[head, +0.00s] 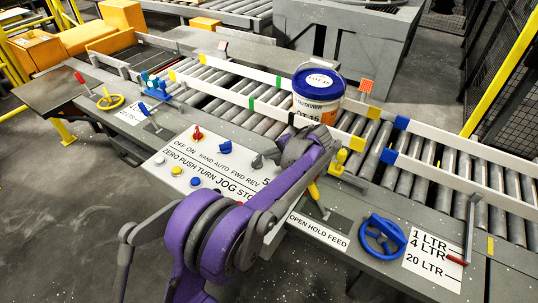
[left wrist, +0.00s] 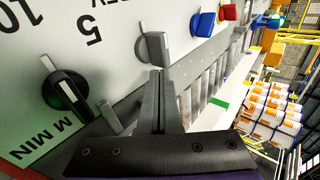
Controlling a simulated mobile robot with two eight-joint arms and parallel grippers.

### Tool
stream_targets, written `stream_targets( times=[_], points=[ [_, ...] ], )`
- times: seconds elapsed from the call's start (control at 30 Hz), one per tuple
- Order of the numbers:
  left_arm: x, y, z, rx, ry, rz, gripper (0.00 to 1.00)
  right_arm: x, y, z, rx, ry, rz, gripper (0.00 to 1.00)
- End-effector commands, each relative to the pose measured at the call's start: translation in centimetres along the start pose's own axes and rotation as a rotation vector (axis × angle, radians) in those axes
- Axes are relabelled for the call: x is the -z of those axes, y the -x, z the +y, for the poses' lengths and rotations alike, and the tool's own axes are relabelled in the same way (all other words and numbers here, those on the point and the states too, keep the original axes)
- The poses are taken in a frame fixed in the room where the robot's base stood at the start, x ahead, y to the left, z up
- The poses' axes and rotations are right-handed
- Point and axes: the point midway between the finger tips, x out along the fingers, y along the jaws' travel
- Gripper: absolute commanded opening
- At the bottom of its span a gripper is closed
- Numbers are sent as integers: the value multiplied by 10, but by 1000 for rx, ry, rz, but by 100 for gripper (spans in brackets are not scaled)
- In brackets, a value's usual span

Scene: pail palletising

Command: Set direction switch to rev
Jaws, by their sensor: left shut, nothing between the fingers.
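The direction switch is a grey knob (head: 257,161) on the white control panel (head: 180,155), beside the FWD REV lettering in the head view. In the left wrist view the grey knob (left wrist: 152,45) stands just beyond my fingertips, with a light pointer bar on it. I cannot tell which word it points to. My left gripper (left wrist: 157,76) is shut and empty, its fingertips close to the knob. Whether they touch it is unclear. In the head view my purple arm hides part of the panel. My right gripper is not in view.
A red knob (left wrist: 228,12), a blue knob (left wrist: 203,22) and a black knob (left wrist: 65,90) flank the grey one. A white and blue pail (head: 318,95) stands on the roller conveyor (head: 225,85) behind. A blue handwheel (head: 383,236) is at the right.

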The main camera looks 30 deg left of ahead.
Motion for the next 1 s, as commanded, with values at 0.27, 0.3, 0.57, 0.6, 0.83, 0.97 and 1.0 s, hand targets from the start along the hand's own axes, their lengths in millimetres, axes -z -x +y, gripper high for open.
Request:
stream_targets(
  times=[0.27,0.3,0.57,0.6,0.83,0.97,1.0],
  points=[
    [7,-6,-6,0,0,0,0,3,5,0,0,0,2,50],
    [8,-7,-7,0,0,0,0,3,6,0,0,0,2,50],
    [10,-9,-9,0,0,1,0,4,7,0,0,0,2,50],
    [10,-9,-9,0,-1,1,0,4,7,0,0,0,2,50],
    [10,-9,-8,0,-1,1,0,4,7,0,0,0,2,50],
    [10,-9,-8,0,-1,1,0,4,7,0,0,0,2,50],
    [10,-9,-8,0,-1,1,0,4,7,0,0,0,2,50]
  ],
)
